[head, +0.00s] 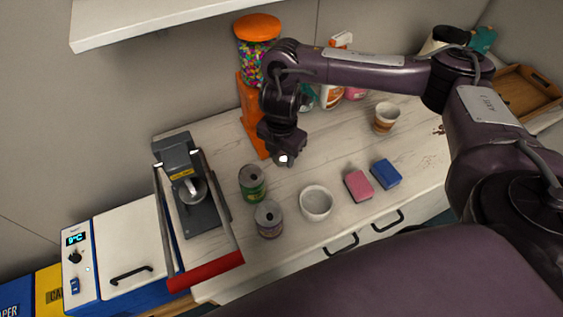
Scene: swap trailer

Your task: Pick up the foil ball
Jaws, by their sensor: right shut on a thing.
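The foil ball (283,159) is a small bright silvery lump at the tip of my right gripper (284,155). The gripper is shut on it and points down over the worktop, behind the cans and the white bowl. The fingers are small and dark here, and most of the ball is hidden between them. I cannot tell whether the ball touches the worktop. My left gripper is not in view.
A can crusher (188,190) with a red handle stands left. A green can (252,183), another can (268,218), a white bowl (316,203), a pink sponge (359,185) and a blue sponge (386,173) line the front. An orange candy dispenser (252,105) and paper cup (386,118) stand behind.

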